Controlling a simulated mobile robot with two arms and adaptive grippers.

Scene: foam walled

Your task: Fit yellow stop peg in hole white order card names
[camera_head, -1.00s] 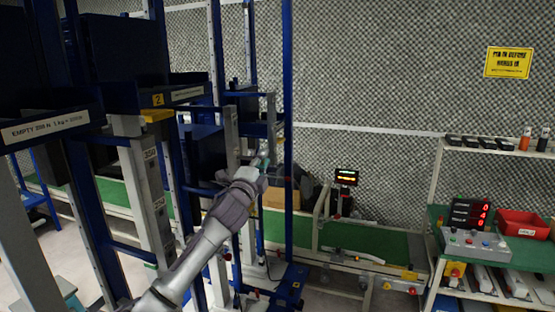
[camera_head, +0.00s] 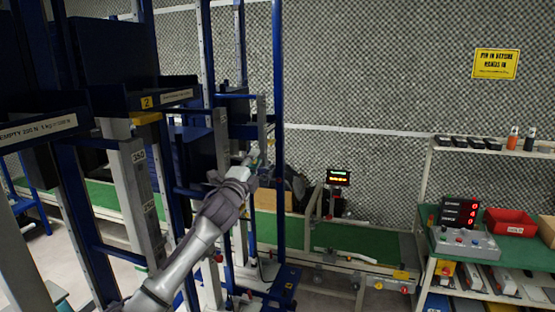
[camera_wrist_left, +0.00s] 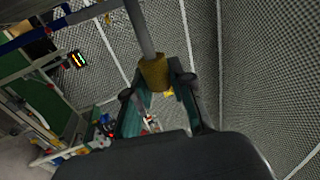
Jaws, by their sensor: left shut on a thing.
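My left gripper (camera_head: 254,160) is at the end of the grey arm reaching up into the blue and grey rack frame in the head view. In the left wrist view the left gripper (camera_wrist_left: 157,92) is shut on the yellow stop peg (camera_wrist_left: 153,72), a dull yellow cylinder with a grey shaft running up from it. The peg is too small to make out in the head view. The grey upright (camera_head: 133,190) carries small white number labels, left of the arm. I cannot pick out a white order card or a particular hole. My right gripper is not in view.
Blue posts (camera_head: 278,130) and shelves stand close around the arm. A green conveyor (camera_head: 350,240) runs behind. At right are a control box (camera_head: 464,243), a red bin (camera_head: 510,222) and a small lit display (camera_head: 338,177). Floor shows between rack and conveyor.

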